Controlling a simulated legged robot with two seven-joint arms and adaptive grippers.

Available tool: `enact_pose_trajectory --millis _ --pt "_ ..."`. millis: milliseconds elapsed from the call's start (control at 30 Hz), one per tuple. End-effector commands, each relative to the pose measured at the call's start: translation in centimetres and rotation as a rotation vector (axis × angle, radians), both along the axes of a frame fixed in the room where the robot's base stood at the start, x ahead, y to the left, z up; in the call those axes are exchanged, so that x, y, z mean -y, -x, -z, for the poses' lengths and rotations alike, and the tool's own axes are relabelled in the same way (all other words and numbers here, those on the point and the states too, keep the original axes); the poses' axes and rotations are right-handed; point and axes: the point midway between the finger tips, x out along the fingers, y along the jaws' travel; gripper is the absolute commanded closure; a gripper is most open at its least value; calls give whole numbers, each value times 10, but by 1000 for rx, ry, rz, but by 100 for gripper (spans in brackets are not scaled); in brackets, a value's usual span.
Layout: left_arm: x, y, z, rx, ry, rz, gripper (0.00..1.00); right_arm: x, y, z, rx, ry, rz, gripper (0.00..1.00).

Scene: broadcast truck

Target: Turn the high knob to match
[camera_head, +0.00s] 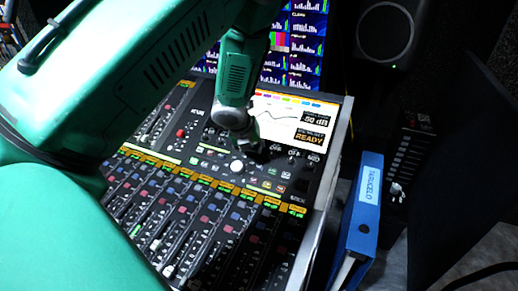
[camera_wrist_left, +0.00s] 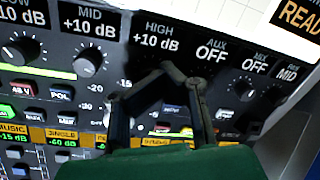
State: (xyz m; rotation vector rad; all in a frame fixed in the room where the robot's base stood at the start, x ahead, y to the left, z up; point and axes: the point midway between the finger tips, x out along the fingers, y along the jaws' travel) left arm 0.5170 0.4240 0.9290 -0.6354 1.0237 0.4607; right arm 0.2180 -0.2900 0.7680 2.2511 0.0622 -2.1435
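The HIGH label (camera_wrist_left: 158,35) in the left wrist view reads +10 dB. My left gripper (camera_wrist_left: 168,76) is just below it, its two dark fingers converging at the tips over the spot under the label. The high knob itself is hidden or merges with the dark fingertips, so I cannot tell whether they grip it. The MID knob (camera_wrist_left: 88,62), dark with a white mark, is to the left, under a +10 dB readout. In the head view my left gripper (camera_head: 252,150) reaches down to the console (camera_head: 312,215), right of a pale round knob (camera_head: 237,166).
A console screen (camera_head: 290,118) shows a curve, "-50 dB" and "READY". Faders and lit buttons fill the front. A blue binder (camera_head: 362,215) stands right of the console, with a speaker (camera_head: 390,35) behind.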

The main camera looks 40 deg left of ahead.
Motion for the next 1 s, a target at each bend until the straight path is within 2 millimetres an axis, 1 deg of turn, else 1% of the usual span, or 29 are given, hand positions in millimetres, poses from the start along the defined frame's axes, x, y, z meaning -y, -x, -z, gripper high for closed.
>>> enact_pose_trajectory --millis 33,200,233,267,300,667,1000 --pt "-10 9 4 -22 -16 -21 100 0 0 0 0 0 0 100" --pt "-10 9 4 -22 -16 -21 100 0 0 0 0 0 0 100" --pt "-10 9 4 -22 -16 -21 92 0 0 0 0 0 0 100" --pt "-10 9 4 -22 -15 -21 82 0 0 0 0 0 0 100" --pt "-10 9 4 -22 -15 -20 74 0 0 0 0 0 0 100" --pt "-1 5 0 -17 -22 -15 74 0 0 0 0 0 0 100" --pt "1 4 -2 -11 -18 -10 74 0 0 0 0 0 0 100"
